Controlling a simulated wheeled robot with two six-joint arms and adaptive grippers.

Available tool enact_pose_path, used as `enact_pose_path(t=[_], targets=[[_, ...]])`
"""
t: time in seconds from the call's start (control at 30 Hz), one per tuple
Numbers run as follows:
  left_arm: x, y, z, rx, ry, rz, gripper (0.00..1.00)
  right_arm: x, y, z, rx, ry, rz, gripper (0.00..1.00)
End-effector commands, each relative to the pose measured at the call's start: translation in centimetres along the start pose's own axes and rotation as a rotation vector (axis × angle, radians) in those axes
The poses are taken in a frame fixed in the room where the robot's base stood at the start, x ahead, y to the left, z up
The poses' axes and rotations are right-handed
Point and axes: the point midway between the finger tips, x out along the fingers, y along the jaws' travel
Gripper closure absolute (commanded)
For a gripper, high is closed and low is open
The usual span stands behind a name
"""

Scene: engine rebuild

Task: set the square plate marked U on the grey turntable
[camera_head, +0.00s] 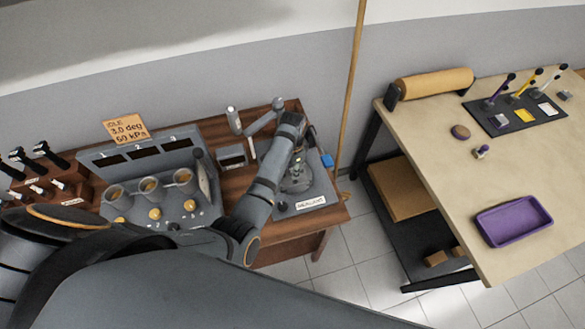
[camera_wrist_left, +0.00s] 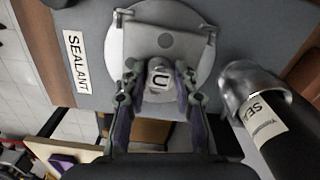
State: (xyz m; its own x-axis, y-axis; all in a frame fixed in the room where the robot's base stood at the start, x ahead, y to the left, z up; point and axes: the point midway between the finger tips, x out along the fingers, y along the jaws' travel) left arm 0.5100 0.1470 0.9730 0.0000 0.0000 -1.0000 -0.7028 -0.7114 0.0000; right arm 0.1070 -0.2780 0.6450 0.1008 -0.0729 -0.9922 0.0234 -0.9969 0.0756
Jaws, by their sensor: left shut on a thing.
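The square plate (camera_wrist_left: 190,52) is grey, with a dark round spot and a small block marked U (camera_wrist_left: 160,77) at its near side. My left gripper (camera_wrist_left: 158,82) is shut on the plate at the marked block, with one finger on each side. The plate is over the round grey turntable (camera_wrist_left: 118,45), whose rim shows around it; I cannot tell whether they touch. In the head view the turntable (camera_head: 297,184) is on the sealant station, and my left gripper (camera_head: 293,162) is above it, largely hidden by my arm. My right gripper is not in view.
A dark sealant cylinder (camera_wrist_left: 262,120) with a metal end is close to the right of the gripper. A gauge console (camera_head: 150,185) stands left of the station. At right, a separate table (camera_head: 440,140) holds a purple tray (camera_head: 515,221) and a black tool mat (camera_head: 515,115).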

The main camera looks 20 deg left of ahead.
Motion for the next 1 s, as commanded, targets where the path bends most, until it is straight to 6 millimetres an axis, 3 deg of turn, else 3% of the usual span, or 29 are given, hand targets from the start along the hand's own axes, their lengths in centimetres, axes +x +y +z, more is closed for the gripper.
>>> enact_pose_path(t=[0.67, 0.7, 0.9, 1.0], targets=[[0.34, 0.01, -0.02, 0.0, 0.001, 0.0, 1.0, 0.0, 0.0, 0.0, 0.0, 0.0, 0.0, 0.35], [0.34, 0.01, -0.02, 0.0, 0.0, 0.0, 0.7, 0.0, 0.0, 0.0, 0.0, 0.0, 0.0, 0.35], [0.34, 0.01, -0.01, 0.0, 0.0, 0.0, 0.45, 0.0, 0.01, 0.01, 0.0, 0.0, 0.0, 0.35], [0.35, 0.02, -0.01, 0.0, 0.0, 0.0, 0.45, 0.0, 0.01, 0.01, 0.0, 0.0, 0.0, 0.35]])
